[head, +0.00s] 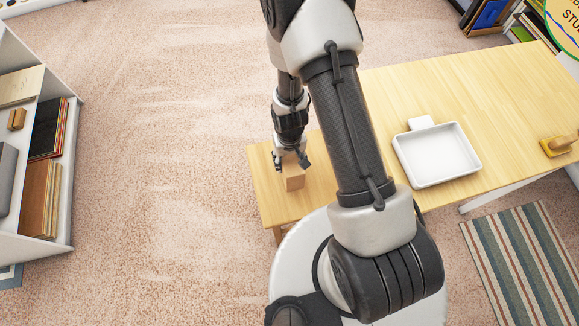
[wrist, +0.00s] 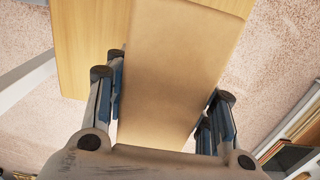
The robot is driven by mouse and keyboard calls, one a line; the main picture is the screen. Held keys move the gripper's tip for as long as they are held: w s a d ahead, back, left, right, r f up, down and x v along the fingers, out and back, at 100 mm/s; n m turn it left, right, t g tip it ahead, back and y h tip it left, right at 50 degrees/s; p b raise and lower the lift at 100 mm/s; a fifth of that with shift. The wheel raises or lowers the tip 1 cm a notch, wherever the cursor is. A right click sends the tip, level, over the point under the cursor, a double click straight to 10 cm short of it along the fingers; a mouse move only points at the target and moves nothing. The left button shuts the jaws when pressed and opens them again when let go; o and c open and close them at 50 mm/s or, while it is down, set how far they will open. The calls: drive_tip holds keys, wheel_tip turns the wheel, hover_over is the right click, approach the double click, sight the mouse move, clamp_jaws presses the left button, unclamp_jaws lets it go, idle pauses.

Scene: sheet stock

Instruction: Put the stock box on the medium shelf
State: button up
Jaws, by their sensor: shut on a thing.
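The stock box (head: 293,178) is a plain brown cardboard block at the left end of the wooden table. In the wrist view the box (wrist: 178,75) fills the space between the fingers. My gripper (head: 291,160) is over the box and shut on it, with one finger on each side; it also shows in the wrist view (wrist: 165,110). I cannot tell whether the box touches the table top or is just above it. A white shelf unit (head: 68,170) stands at the far left with sheets and boards in its compartments. Which shelf is the medium one is not clear.
The wooden table (head: 390,95) carries a white tray (head: 437,155) and a yellow-based wooden item (head: 558,146) at right. A striped rug (head: 520,265) lies on the floor at lower right. Open carpet (head: 170,150) lies between the table and the shelf unit.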

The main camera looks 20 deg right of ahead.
drive_tip(key=shift+f+b, duration=0.75)
drive_tip(key=shift+f, duration=1.4)
drive_tip(key=shift+f, duration=0.2)
drive_tip(key=o, duration=1.5)
drive_tip(key=shift+r, duration=0.1)
